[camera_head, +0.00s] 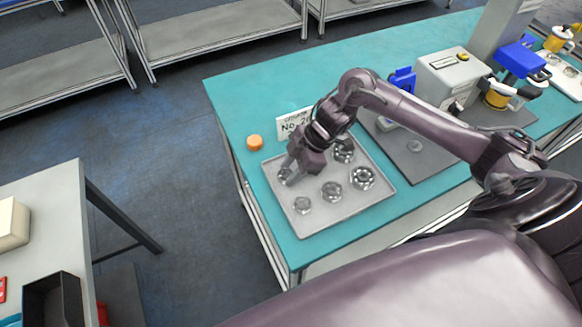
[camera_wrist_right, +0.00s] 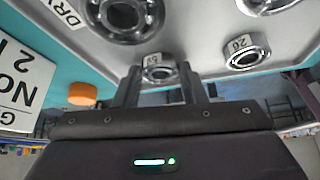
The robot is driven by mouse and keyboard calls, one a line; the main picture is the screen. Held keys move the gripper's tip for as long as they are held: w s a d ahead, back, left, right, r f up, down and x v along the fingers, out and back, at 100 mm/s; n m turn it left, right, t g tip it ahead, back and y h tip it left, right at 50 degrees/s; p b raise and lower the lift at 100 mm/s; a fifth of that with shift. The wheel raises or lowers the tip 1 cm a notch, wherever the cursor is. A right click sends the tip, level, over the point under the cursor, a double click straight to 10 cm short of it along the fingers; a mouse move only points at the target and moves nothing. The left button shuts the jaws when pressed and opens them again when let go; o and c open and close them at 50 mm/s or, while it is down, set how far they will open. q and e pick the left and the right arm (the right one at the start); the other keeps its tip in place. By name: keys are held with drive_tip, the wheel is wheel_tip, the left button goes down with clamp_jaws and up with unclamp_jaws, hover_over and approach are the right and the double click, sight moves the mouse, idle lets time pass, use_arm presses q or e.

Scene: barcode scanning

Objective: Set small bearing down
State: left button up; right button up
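A small metal bearing (camera_wrist_right: 158,70) with a white label shows between the two fingertips of my right gripper (camera_wrist_right: 159,80) in the right wrist view. The fingers sit close against both its sides. In the head view my right gripper (camera_head: 287,174) points down at the left part of the grey tray (camera_head: 345,217), and its fingers mostly hide this bearing. Whether the bearing touches the tray floor is unclear. Other bearings stand in the tray: one near the front (camera_head: 303,204), one in the middle (camera_head: 332,190), and larger ones to the right (camera_head: 362,178) and behind (camera_head: 343,150). My left gripper is not in view.
An orange round piece (camera_head: 255,142) and a white lettered sign (camera_head: 294,123) stand on the teal table (camera_head: 240,95) behind the tray. A grey plate (camera_head: 415,162) and a machine with blue parts (camera_head: 447,78) are to the right. A separate table with a black bin (camera_head: 52,300) is at lower left.

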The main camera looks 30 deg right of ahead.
drive_tip(key=o, duration=0.4)
drive_tip(key=shift+r, duration=0.25)
drive_tip(key=shift+d+r, duration=0.25)
drive_tip(key=shift+r, duration=0.05)
drive_tip(key=b+v, duration=0.1)
drive_tip(key=v, duration=1)
drive_tip(key=shift+b, duration=0.3)
